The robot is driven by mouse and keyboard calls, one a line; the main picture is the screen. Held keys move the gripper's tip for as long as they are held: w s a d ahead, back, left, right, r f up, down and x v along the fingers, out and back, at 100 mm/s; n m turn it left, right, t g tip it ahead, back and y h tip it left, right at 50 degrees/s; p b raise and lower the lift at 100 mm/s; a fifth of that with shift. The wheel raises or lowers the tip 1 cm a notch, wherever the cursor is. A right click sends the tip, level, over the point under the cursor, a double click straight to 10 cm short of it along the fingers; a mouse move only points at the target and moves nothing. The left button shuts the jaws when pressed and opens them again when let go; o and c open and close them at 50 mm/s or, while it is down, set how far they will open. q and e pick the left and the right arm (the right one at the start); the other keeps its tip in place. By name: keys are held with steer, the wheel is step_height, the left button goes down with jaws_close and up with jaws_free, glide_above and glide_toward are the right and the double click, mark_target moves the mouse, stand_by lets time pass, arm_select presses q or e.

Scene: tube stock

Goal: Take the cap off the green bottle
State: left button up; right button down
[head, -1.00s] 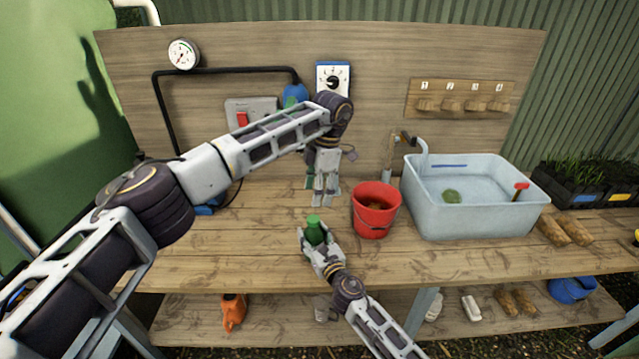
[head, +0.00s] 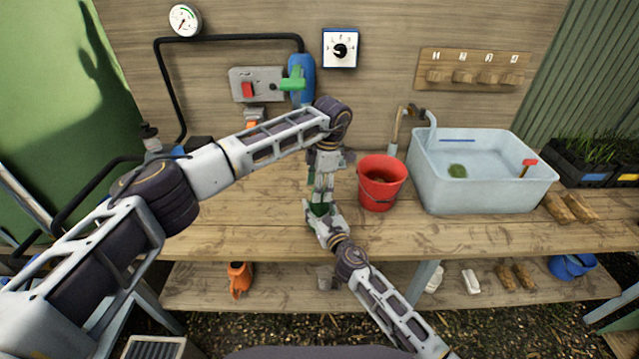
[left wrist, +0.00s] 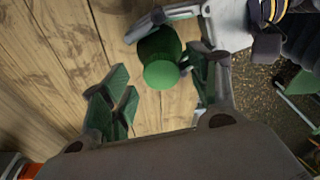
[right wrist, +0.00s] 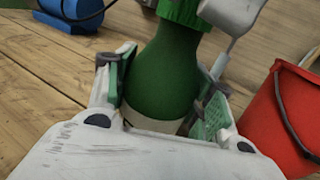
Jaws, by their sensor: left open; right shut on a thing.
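The green bottle (right wrist: 165,75) stands roughly upright, with its lighter green ribbed cap (right wrist: 183,10) on top. My right gripper (head: 322,216) is shut around the bottle's body; its fingers press on both sides in the right wrist view. My left gripper (head: 321,195) comes down from above and is open at the bottle's top. In the left wrist view the cap (left wrist: 161,74) shows between its spread fingers, nearer the right finger. Whether a finger touches the cap I cannot tell. In the head view the grippers mostly hide the bottle.
A red bucket (head: 381,184) stands close to the right of the grippers. A grey-blue basin (head: 480,190) is farther right. A blue device with a green handle (head: 293,84) is mounted on the back board. The bench front (head: 240,235) is clear.

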arm_select(q)
steer(key=c, duration=1.3)
steer(key=n, duration=0.6)
steer(key=shift+w+a+g+h, duration=0.1)
steer(key=shift+w+g+h, duration=0.05)
steer(key=shift+g+h, duration=0.15)
steer(key=shift+r, duration=1.25)
stand_by(0.4)
step_height(320, 180, up, 2)
steer(key=shift+r, duration=1.05)
arm_select(e)
steer(key=shift+d, duration=0.15)
